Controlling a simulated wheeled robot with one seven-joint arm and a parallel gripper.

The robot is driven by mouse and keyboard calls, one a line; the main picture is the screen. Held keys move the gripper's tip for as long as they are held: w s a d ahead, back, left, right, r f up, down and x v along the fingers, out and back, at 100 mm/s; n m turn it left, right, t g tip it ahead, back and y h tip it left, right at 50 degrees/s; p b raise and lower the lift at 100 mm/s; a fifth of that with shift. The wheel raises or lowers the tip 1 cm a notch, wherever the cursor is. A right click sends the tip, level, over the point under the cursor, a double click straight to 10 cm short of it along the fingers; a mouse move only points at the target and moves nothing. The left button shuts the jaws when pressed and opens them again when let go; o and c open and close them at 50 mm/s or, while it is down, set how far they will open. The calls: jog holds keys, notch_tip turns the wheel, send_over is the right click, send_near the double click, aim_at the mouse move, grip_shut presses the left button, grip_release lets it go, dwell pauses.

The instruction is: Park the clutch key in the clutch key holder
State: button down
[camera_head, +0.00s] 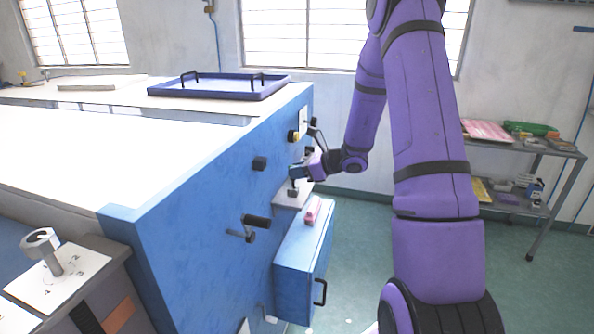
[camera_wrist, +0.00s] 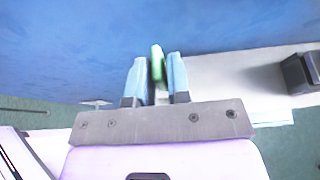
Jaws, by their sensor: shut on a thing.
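My gripper (camera_head: 296,172) is at the blue machine's side panel, beyond the crank handle. In the wrist view, its two pale blue fingers (camera_wrist: 156,62) are closed on a small green piece (camera_wrist: 157,64), which I take to be the clutch key. Most of it is hidden between the fingers, and the panel is close beyond its tip. A dark block (camera_wrist: 300,72) on a pale ledge is at the right of the wrist view. A small dark block (camera_head: 292,192) shows just below my gripper in the head view. I cannot tell which part is the clutch key holder.
The blue machine panel (camera_head: 190,210) carries a black-handled crank (camera_head: 256,222), a black knob (camera_head: 259,163) and a lever (camera_head: 318,137). A blue box (camera_head: 295,265) with a pink item (camera_head: 312,211) stands below. A shelf rack (camera_head: 520,150) is at right; green floor lies between.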

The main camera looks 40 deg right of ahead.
jog(key=shift+f, duration=1.5)
jog(key=c, duration=1)
grip_release()
jog(key=v, duration=1)
jog(key=shift+s+d, duration=0.25)
jog(key=shift+r, duration=0.15)
